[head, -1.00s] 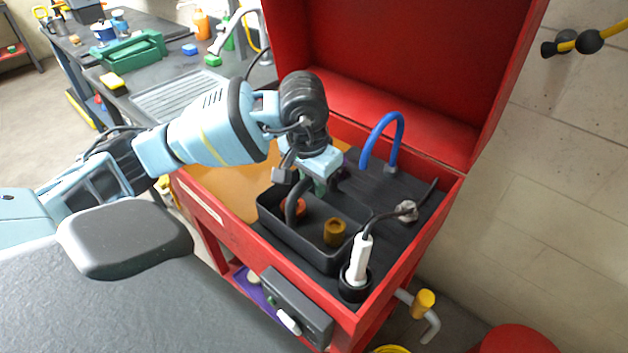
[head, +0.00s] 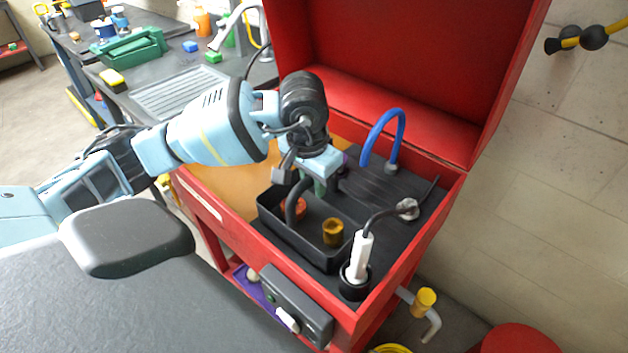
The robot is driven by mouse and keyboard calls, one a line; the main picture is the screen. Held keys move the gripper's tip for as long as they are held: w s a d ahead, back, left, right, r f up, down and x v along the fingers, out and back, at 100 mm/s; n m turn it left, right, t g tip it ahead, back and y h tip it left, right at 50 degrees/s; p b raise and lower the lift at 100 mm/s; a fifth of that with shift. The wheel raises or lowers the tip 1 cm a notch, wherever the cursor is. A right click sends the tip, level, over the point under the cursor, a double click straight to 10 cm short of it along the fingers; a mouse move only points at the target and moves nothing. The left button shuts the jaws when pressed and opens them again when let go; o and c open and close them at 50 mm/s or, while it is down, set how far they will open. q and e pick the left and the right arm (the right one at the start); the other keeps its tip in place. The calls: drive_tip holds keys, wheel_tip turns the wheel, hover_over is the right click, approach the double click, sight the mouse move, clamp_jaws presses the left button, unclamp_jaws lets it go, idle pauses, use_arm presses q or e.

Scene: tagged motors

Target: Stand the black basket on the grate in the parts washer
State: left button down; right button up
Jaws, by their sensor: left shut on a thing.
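The black basket (head: 300,240) is inside the red parts washer (head: 240,232), near its front wall, and looks level. An orange-red part and a brass-coloured part (head: 333,232) sit in it. My left gripper (head: 318,184) is over the basket's far side and shut on the basket; the arm hides part of the hold. The dark grate (head: 375,196) shows behind and to the right of the basket. I cannot tell whether the basket's underside touches it. My right gripper is not in view.
A white-handled brush (head: 360,258) stands in a black cup at the washer's front right corner. A blue hose (head: 384,135) arches up behind the grate. The red lid (head: 390,70) stands open. A tan area (head: 222,185) lies left of the basket.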

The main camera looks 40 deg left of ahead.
use_arm(q)
drive_tip(key=c, duration=1.3)
unclamp_jaws()
drive_tip(key=shift+r, duration=0.15)
drive_tip(key=shift+o, duration=0.3)
drive_tip(key=shift+f, duration=0.2)
drive_tip(key=r, duration=0.5)
drive_tip(key=s+r, duration=0.1)
drive_tip(key=r, duration=0.2)
drive_tip(key=shift+s+d, duration=0.1)
